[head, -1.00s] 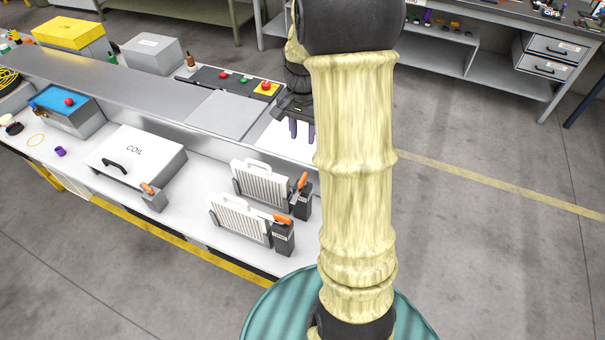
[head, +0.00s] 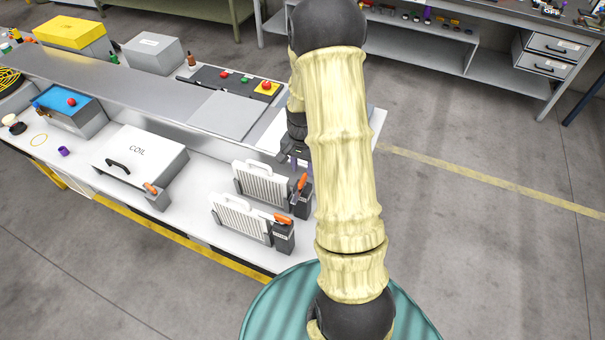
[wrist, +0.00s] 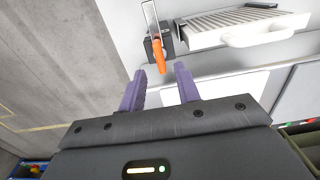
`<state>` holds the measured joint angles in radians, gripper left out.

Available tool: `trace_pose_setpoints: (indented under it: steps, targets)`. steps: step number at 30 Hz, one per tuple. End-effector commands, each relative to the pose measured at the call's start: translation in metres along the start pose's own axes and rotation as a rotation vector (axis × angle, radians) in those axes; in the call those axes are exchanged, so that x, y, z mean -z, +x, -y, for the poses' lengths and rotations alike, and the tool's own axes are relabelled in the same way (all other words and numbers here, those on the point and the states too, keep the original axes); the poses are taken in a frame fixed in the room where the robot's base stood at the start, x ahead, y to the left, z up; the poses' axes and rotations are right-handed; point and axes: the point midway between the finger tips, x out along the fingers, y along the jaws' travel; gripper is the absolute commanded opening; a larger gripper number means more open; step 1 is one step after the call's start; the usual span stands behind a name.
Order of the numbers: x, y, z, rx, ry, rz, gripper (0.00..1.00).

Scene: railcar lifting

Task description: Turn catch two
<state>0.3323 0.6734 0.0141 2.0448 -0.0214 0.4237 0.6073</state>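Two catches with orange handles on dark blocks stand at the right ends of two white finned panels. The rear catch (head: 303,183) has its handle tilted up; the front catch (head: 283,221) has its handle lying nearly level. Their labels are too small to read, so I cannot tell which is catch two. My gripper (head: 302,165) is just above and behind the rear catch, partly hidden by my arm. In the wrist view, my gripper (wrist: 159,76) is open, its purple fingers apart, with an orange handle (wrist: 158,52) ahead between the tips. I cannot tell whether they touch.
The rear finned panel (head: 262,182) and front finned panel (head: 240,217) stand close beside the catches. A white COIL box (head: 140,155) sits to their left. A raised metal ledge (head: 130,85) runs behind. The floor at right is clear.

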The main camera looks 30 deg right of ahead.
Motion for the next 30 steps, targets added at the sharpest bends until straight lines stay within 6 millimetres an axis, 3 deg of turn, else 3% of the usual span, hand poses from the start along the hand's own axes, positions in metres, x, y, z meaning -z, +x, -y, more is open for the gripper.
trace_pose_setpoints:
  steps: [9,21,22,27,30]
  targets:
    - [0.000,0.040,0.000,-0.001,0.000,0.002,0.33]
    - [0.000,0.050,0.000,0.000,0.000,0.000,0.33]
    - [0.000,0.050,0.000,0.000,0.000,0.000,0.31]
    - [0.000,0.050,0.000,0.000,0.000,0.000,0.00]
    - [0.000,0.049,0.000,0.000,0.000,0.000,0.00]
